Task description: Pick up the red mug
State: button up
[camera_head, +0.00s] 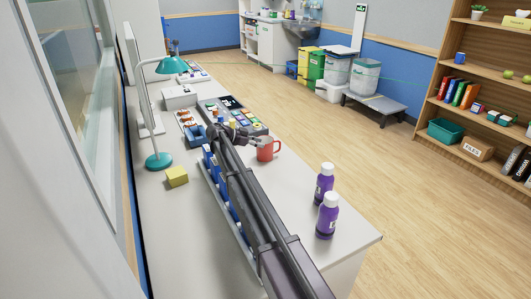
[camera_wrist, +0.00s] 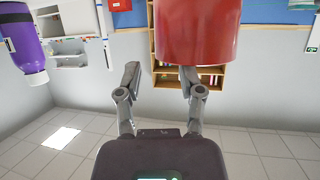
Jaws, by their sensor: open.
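The red mug (camera_head: 265,152) stands upright on the white counter, just right of my gripper, with its handle on the right side. In the wrist view the red mug (camera_wrist: 196,32) is large at the top, cut off by the frame edge. My gripper (camera_head: 254,141) is by the mug's left side, low over the counter. In the wrist view my gripper (camera_wrist: 160,74) is open with nothing between its fingers. The mug lies ahead and to the right of the gap, overlapping the right fingertip in the picture. I cannot tell whether they touch.
Two purple bottles (camera_head: 325,183) stand on the counter right of my arm; one purple bottle (camera_wrist: 25,45) appears upside down in the wrist view. A yellow block (camera_head: 176,176) and teal lamp (camera_head: 158,161) are to the left. Small items crowd the counter beyond the gripper.

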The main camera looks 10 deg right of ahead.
aim_at(269, 148)
jog(key=shift+b+x, duration=0.45)
jog(key=shift+x, duration=1.2)
jog(key=shift+s, duration=0.1)
grip_shut()
